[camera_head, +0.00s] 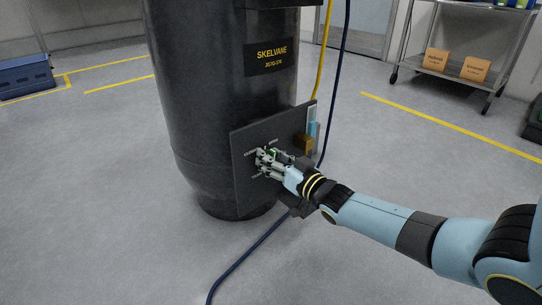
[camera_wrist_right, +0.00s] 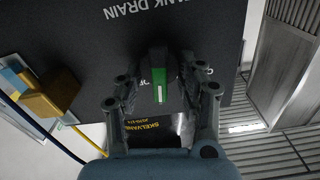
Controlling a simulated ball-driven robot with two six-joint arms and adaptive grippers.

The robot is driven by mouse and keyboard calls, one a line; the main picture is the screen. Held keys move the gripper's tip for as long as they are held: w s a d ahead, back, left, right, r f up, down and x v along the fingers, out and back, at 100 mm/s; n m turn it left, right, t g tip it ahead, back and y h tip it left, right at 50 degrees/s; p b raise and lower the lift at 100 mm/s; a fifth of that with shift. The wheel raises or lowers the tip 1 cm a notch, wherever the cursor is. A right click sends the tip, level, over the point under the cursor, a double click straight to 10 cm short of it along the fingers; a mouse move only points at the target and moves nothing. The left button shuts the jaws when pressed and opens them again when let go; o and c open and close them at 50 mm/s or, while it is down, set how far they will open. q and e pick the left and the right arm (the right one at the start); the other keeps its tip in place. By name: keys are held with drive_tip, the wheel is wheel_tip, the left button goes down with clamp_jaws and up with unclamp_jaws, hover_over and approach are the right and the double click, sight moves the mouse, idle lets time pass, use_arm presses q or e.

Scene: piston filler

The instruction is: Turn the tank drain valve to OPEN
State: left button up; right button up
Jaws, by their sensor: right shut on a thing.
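The dark valve panel (camera_head: 247,140) stands against the lower front of the black tank (camera_head: 205,90). In the wrist view the panel (camera_wrist_right: 75,45) carries upside-down lettering ending in "DRAIN". My right gripper (camera_head: 267,162) is at the panel's middle, shut on the drain valve handle. In the wrist view the dark handle with a green, white-striped piece (camera_wrist_right: 160,82) sits between the fingers of my right gripper (camera_wrist_right: 162,95). The fingers hide parts of the handle and the smaller lettering, so I cannot tell which mark it points to. My left gripper is not in view.
A brown-yellow block (camera_head: 302,145) sits at the panel's right edge, also in the wrist view (camera_wrist_right: 50,88). A yellow hose (camera_head: 323,60) and a dark blue hose (camera_head: 250,250) run beside the tank. A shelf cart (camera_head: 455,72) stands back right.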

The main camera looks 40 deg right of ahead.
drive_tip(key=m, duration=0.3)
drive_tip(key=shift+d+f+m, duration=0.1)
drive_tip(key=shift+d+m, duration=0.1)
drive_tip(key=shift+m, duration=0.1)
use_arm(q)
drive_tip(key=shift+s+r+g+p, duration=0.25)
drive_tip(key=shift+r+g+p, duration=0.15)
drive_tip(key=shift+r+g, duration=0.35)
use_arm(e)
drive_tip(key=shift+d+f+m, duration=0.1)
drive_tip(key=shift+f+m, duration=0.05)
drive_tip(key=shift+m, duration=1.55)
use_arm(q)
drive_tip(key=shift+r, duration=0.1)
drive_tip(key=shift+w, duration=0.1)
use_arm(e)
drive_tip(key=o, duration=1)
drive_tip(key=shift+o, duration=0.2)
drive_tip(key=shift+s, duration=0.2)
drive_tip(key=s, duration=1.1)
drive_tip(key=shift+s+d, duration=0.3)
drive_tip(key=shift+d, duration=0.15)
